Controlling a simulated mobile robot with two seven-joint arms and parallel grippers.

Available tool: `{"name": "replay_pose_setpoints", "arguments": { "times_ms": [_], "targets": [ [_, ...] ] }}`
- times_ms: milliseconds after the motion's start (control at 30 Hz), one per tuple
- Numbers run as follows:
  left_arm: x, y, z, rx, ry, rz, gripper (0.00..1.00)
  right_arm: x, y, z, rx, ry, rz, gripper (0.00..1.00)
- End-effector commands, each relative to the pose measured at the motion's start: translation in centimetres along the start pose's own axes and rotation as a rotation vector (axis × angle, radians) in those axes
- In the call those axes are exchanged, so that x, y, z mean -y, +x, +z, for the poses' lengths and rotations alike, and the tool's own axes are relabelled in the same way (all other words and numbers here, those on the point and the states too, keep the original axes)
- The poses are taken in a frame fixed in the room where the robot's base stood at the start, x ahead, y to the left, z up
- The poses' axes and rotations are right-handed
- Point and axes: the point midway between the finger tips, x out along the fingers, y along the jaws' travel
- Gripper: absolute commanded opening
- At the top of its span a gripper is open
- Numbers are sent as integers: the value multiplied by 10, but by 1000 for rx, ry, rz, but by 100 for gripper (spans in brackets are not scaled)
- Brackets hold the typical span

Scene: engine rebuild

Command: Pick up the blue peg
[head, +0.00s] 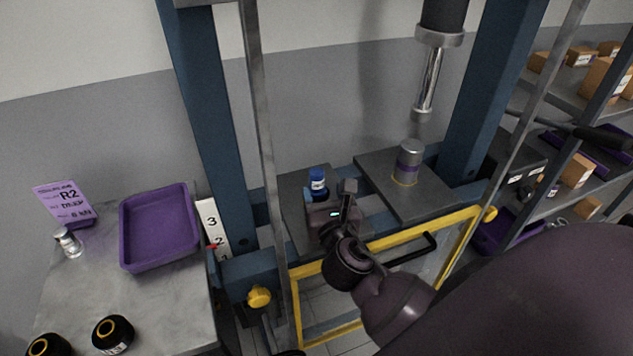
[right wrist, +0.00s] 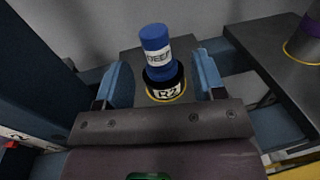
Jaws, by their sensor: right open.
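The blue peg (head: 317,180) stands upright on the left dark plate (head: 291,180) of the press in the head view. In the right wrist view the blue peg (right wrist: 156,52) has a white label and rises from a dark collar (right wrist: 165,88) marked R2, with a yellow ring at its base. My right gripper (right wrist: 166,85) is open, with its two blue-grey fingers on either side of the peg and collar, apart from them. In the head view my right gripper (head: 333,200) hides the peg's lower part. My left gripper is not in view.
A metal cylinder (head: 408,162) stands on the right plate (head: 424,200), below the press ram (head: 429,80). Blue press posts and a yellow-framed guard (head: 381,243) surround the plates. A purple tray (head: 126,240) and black ringed parts sit on the left table.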

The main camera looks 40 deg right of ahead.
Motion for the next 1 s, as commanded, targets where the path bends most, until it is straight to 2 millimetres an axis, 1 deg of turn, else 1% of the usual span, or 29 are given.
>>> {"name": "replay_pose_setpoints", "arguments": {
  "times_ms": [167, 333, 500, 600, 800, 867, 1000],
  "targets": [
    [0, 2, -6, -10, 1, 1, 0, -1, 11, 3, 2, 1, 1, 63],
    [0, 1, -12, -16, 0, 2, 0, -5, 34, 10, 3, 1, 0, 63],
    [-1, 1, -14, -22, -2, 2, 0, -4, 51, 8, 0, 0, 0, 63],
    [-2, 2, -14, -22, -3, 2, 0, -4, 55, 7, 0, 0, 0, 63],
    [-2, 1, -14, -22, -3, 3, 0, -4, 55, 7, -1, 1, 1, 63],
    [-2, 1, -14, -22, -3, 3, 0, -4, 55, 7, -1, 1, 1, 55],
    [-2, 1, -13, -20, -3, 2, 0, -4, 55, 7, -1, 1, 1, 34]
  ]
}}
